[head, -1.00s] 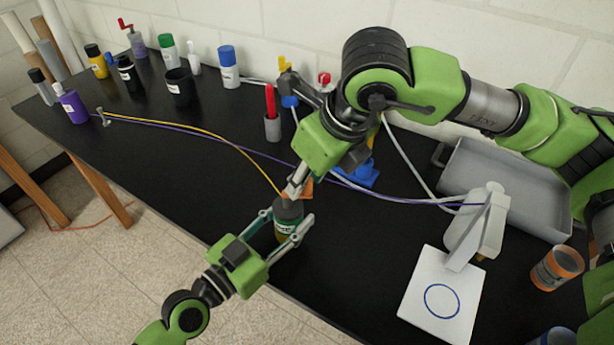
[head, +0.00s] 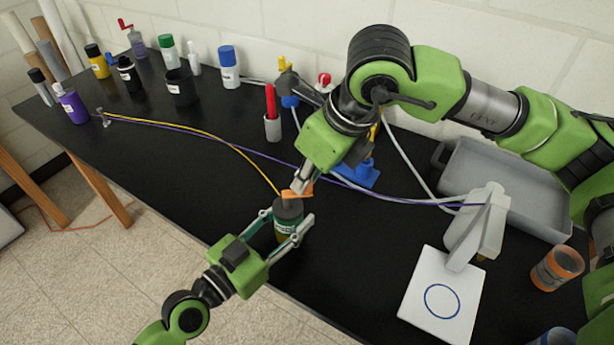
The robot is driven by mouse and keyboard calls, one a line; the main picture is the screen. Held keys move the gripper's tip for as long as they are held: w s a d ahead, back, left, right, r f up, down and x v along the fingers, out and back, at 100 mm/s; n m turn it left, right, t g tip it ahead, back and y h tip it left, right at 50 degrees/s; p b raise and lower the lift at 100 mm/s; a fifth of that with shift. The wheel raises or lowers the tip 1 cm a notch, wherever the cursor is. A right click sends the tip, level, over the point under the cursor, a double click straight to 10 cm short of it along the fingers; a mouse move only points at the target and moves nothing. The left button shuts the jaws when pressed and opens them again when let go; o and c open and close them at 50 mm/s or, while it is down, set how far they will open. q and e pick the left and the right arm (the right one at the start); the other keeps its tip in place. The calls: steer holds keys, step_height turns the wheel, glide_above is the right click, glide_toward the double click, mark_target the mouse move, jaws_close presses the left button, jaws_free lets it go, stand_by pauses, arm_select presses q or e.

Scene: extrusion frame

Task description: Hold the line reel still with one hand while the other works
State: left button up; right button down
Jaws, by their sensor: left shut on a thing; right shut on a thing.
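The line reel (head: 288,213) is a dark cylinder with a green label, standing near the front edge of the black table. My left gripper (head: 288,226) is shut on it, one finger on each side. A yellow line (head: 235,146) runs from a small metal post (head: 105,119) at the far left to the reel's top. My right gripper (head: 302,187) is just above the reel, shut on a small orange piece (head: 296,194). The fingertips partly hide this piece, and I cannot tell whether it touches the reel.
A purple line (head: 250,154) crosses the table to a white stand (head: 480,225) at right. Bottles and a black cup (head: 181,87) line the back left.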

steer(key=shift+w+a+n+g+y, duration=0.1)
steer(key=shift+w+n+g+y, duration=0.2)
steer(key=shift+n, duration=0.8)
steer(key=shift+w+a+n+g+y, duration=0.1)
steer(key=shift+w+n+g, duration=0.25)
steer(key=shift+n, duration=0.75)
steer(key=shift+w+a+n+g+y, duration=0.1)
steer(key=shift+w+n+g+y, duration=0.2)
steer(key=shift+n, duration=0.8)
steer(key=c, duration=2)
jaws_free()
steer(key=v, duration=1.2)
steer(key=shift+w+a, duration=0.1)
steer(key=shift+w, duration=0.1)
